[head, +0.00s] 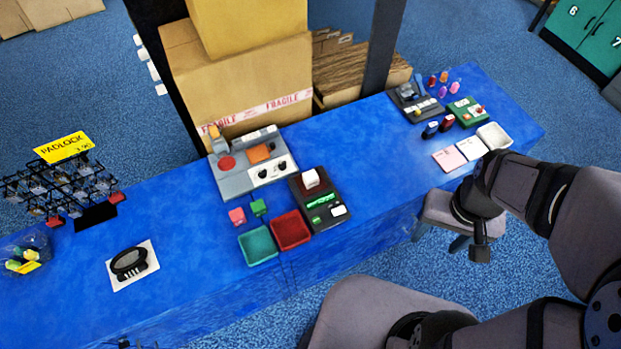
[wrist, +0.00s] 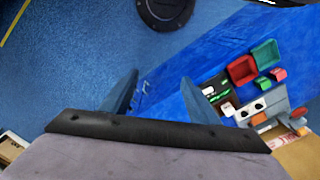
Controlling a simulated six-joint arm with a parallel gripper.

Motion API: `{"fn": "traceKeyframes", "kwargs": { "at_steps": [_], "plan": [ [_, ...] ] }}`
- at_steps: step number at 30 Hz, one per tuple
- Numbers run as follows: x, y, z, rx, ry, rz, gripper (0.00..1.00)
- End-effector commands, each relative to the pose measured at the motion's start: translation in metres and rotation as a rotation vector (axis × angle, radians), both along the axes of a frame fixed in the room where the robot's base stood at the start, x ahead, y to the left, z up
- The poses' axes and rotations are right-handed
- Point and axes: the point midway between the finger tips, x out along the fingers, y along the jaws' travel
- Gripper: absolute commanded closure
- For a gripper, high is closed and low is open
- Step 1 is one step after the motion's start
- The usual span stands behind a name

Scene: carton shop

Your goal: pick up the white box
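The white box (head: 495,136) looks like a small open tray and stands near the right end of the blue counter. Next to it lie a white card and a pink card. My gripper (head: 480,252) hangs in front of the counter, below the white box in the head view and apart from it. In the wrist view my gripper (wrist: 160,78) has its two fingers spread with nothing between them. I cannot make out the white box in the wrist view.
The blue counter (head: 375,150) is clear in its middle. A red tray (head: 291,230), a teal tray (head: 258,246) and a card terminal (head: 320,200) stand left of centre. Small bottles and devices crowd behind the white box.

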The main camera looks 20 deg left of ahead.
Motion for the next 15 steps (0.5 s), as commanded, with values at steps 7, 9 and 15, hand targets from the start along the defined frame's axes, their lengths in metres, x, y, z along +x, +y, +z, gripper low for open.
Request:
{"fn": "traceKeyframes", "kwargs": {
  "at_steps": [7, 9, 15],
  "plan": [
    [0.001, 0.001, -0.001, 0.000, 0.000, 0.003, 0.45],
    [0.006, 0.003, -0.004, 0.000, -0.001, 0.015, 0.45],
    [0.049, 0.026, -0.024, 0.002, -0.015, 0.111, 0.45]
  ]
}}
